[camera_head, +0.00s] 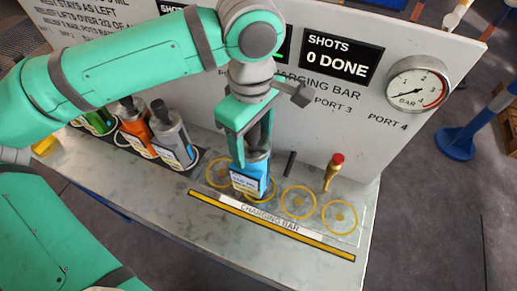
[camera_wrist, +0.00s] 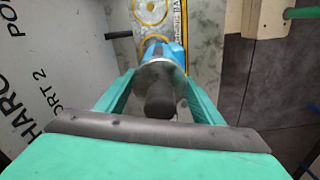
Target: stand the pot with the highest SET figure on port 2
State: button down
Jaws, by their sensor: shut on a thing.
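My gripper (camera_head: 252,145) is shut on a pot with a grey top and a blue body (camera_head: 249,182). The pot looks upright over the port 2 ring (camera_head: 269,194), whose right edge shows beside it. I cannot tell whether its base touches the bench. In the wrist view, my gripper (camera_wrist: 160,88) has its fingers either side of the pot's grey flange and dark knob, with the blue body (camera_wrist: 173,50) beyond.
Rings for port 1 (camera_head: 212,181), port 3 (camera_head: 298,216) and port 4 (camera_head: 339,230) look empty. A red-topped brass handle (camera_head: 333,172) and a dark peg (camera_head: 290,163) stand behind them. The back panel carries a gauge (camera_head: 416,88) and a "SHOTS 0 DONE" display (camera_head: 340,56).

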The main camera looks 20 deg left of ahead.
jog(key=shift+w+d+f, duration=0.5)
jog(key=shift+w+f, duration=0.1)
jog(key=shift+f, duration=1.95)
jog(key=c, duration=0.5)
grip_release()
notch_tip(320, 180, up, 12)
jog(key=shift+r, duration=0.2)
